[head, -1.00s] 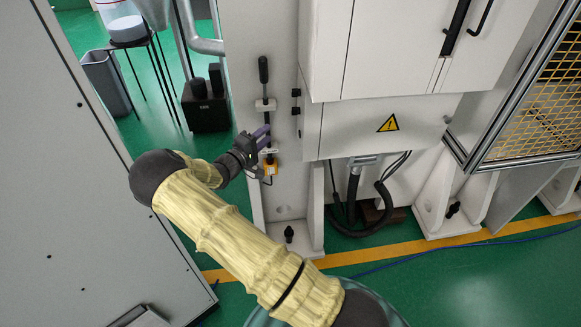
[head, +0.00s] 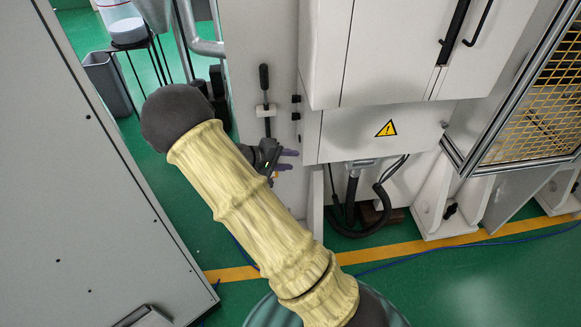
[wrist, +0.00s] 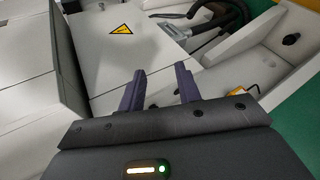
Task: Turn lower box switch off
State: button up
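My gripper (head: 292,160) is in front of the white post, just left of the white box (head: 345,140) with the yellow warning triangle. Its two purple fingers point right toward the box's lower left edge. In the wrist view the fingers (wrist: 158,90) are apart with nothing between them. Two small black switch-like parts show on the box's left side: an upper one (head: 296,98) and a lower one (head: 296,116). The lower one is above my fingers in the head view. I cannot tell its setting, nor whether my fingers touch anything.
A black-handled lever (head: 264,78) stands on the post left of the box. An orange part (wrist: 240,88) shows beside my right finger in the wrist view. Black cables (head: 385,195) hang under the box. A grey cabinet (head: 80,200) stands at left; green floor is clear at lower right.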

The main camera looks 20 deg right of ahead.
jog(key=s+a+r+m+g+y+p, duration=0.1)
jog(key=s+a+r+g+y+p, duration=0.1)
jog(key=s, duration=0.6)
notch_tip(320, 180, up, 2)
jog(key=y+p, duration=0.1)
jog(key=y, duration=0.2)
jog(key=shift+a+r, duration=0.2)
jog(key=shift+a, duration=0.1)
jog(key=s+a+r+m+t+y, duration=0.1)
jog(key=s+a+r+t+y, duration=0.2)
jog(key=s+a+r+y, duration=0.4)
jog(key=s+r, duration=0.1)
jog(key=s, duration=0.2)
jog(key=shift+a, duration=0.4)
jog(key=shift+s, duration=0.1)
jog(key=shift+o, duration=0.3)
